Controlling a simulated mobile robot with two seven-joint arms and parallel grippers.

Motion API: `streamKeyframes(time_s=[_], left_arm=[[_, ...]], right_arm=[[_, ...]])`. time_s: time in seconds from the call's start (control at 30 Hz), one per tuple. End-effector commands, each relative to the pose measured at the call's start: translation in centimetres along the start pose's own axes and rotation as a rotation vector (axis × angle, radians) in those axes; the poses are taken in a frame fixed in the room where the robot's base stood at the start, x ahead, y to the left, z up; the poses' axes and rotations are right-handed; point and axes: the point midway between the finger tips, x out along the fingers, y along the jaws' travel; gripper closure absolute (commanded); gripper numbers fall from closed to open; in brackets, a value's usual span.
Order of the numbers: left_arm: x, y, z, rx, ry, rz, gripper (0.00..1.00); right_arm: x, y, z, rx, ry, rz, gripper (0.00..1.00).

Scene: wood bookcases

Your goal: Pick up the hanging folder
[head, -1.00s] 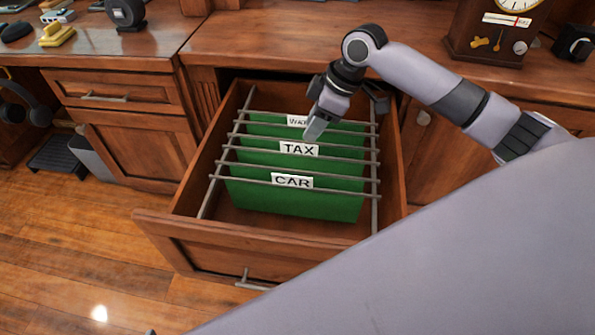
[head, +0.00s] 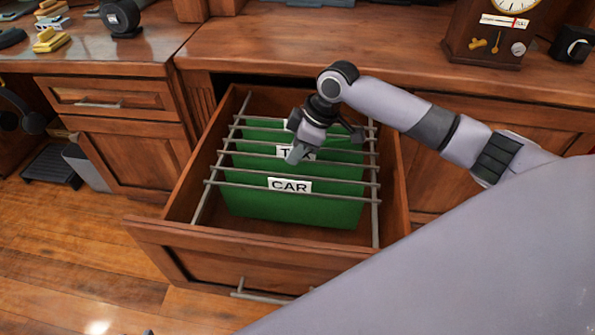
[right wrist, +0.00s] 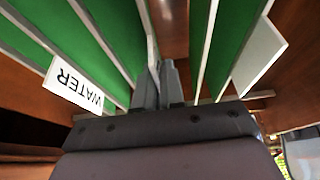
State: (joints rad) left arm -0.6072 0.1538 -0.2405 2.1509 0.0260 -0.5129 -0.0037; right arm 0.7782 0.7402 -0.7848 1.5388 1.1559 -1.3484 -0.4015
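Several green hanging folders hang from grey metal bars in the open wooden drawer (head: 250,262). The front folder (head: 295,208) has a CAR label; the one behind it has a TAX label, partly covered by my gripper. The rear label is mostly hidden in the head view; a WATER label (right wrist: 73,85) shows in the right wrist view. My right gripper (head: 297,154) points down over the folders, its tips in front of the TAX label. My left gripper is out of view.
The wooden desktop (head: 330,45) overhangs the back of the drawer. A clock (head: 490,35) stands on it at the right. A closed cabinet with a drawer (head: 115,104) is at the left. Open wood floor (head: 60,240) lies at the front left.

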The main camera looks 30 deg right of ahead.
Motion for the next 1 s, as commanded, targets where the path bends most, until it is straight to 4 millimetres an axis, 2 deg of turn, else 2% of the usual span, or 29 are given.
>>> streamKeyframes(time_s=[0.33,0.47,0.57,0.7,1.0], left_arm=[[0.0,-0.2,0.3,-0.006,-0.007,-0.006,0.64],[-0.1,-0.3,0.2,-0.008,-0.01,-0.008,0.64],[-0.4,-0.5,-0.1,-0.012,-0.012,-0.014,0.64],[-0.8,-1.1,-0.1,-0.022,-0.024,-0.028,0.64],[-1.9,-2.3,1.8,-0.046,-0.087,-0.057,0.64]], right_arm=[[-0.1,0.0,0.0,0.0,0.0,0.0,1.0],[-1.0,0.1,-0.4,-0.001,0.002,0.002,1.0],[-2.6,0.1,-1.1,-0.003,0.003,0.003,1.0],[-6.0,0.1,-2.6,-0.002,0.005,0.004,1.0],[-13.8,0.1,-5.8,-0.002,0.004,0.003,1.0]])
